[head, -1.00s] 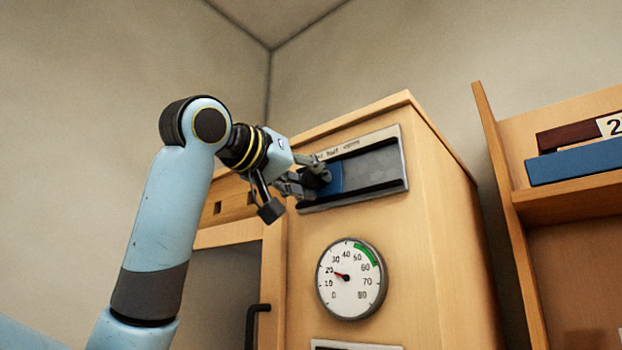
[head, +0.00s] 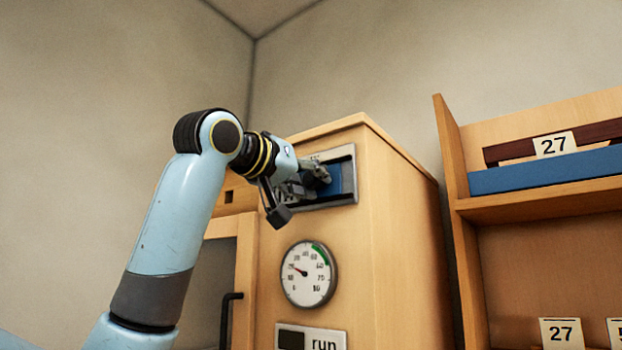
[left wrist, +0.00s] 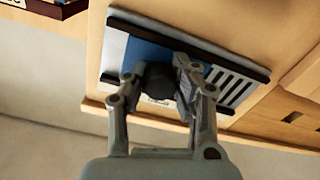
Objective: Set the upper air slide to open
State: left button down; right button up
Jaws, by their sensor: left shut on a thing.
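The upper air slide is a blue plate (head: 346,179) in a grey metal frame (head: 325,205) high on the front of a wooden cabinet. In the head view the plate is at the right end of the frame. My left gripper (head: 318,177) is shut on the slide's dark round knob, which its fingers mostly hide. The left wrist view shows the knob (left wrist: 156,80) between the fingers, the blue plate (left wrist: 143,52) behind it, and dark slots (left wrist: 236,88) uncovered on one side. My right gripper is not in view.
A round gauge (head: 308,274) sits below the slide, its needle near 20. A dark handle (head: 228,318) is at lower left. A shelf (head: 545,197) with a blue bar (head: 545,170) stands to the right.

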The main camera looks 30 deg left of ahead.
aim_at(310, 178)
pick_arm(q)
jog(key=shift+d, duration=0.1)
jog(key=c, duration=1.4)
grip_release()
jog(key=o, duration=0.4)
jog(key=shift+d, duration=0.25)
jog(key=shift+a, duration=0.1)
jog(key=shift+s, duration=0.1)
jog(key=shift+s+a, duration=0.1)
jog(key=shift+s, duration=0.15)
jog(key=s, duration=0.5)
jog(key=shift+s+a, duration=0.3)
jog(key=shift+s, duration=0.05)
jog(key=shift+s+d, duration=0.15)
jog(key=shift+s, duration=0.4)
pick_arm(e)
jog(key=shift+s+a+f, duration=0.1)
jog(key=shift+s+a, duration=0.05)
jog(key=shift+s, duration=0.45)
